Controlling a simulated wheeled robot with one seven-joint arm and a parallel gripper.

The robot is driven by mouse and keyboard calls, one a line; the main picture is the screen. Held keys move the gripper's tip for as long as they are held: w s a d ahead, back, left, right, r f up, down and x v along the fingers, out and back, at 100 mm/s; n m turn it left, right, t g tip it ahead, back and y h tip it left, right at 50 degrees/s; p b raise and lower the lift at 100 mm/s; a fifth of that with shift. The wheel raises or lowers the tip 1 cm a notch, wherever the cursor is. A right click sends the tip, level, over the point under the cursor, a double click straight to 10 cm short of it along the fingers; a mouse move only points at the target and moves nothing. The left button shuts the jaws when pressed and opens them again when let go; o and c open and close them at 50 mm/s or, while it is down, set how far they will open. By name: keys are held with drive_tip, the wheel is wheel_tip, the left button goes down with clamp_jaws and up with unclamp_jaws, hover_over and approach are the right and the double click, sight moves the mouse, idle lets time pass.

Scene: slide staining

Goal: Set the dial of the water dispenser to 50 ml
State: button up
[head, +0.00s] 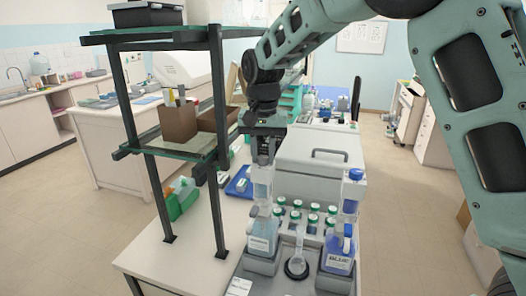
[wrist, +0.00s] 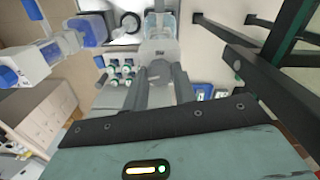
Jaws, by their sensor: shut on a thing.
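The water dispenser (head: 262,190) is a clear column on a clear, pale-labelled bottle (head: 263,236) at the front left of the grey station. My gripper (head: 263,158) points down over it and is shut on its top end, which the fingers mostly hide. In the wrist view the gripper fingers (wrist: 158,78) reach up to the pale dispenser (wrist: 160,27). The dial's setting cannot be read in either view.
A similar dispenser with a blue cap (head: 355,175) stands on a bottle marked BLUE (head: 340,250) to the right. Several green-capped vials (head: 313,218) are behind. A dark-framed shelf (head: 217,120) rises close on the left.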

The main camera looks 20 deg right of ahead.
sight(263, 157)
drive_tip(key=shift+m, duration=1.1)
drive_tip(key=o, duration=1)
drive_tip(key=shift+r, duration=0.1)
wheel_tip(263, 157, up, 17)
drive_tip(key=b, duration=0.3)
drive_tip(key=shift+r, duration=0.1)
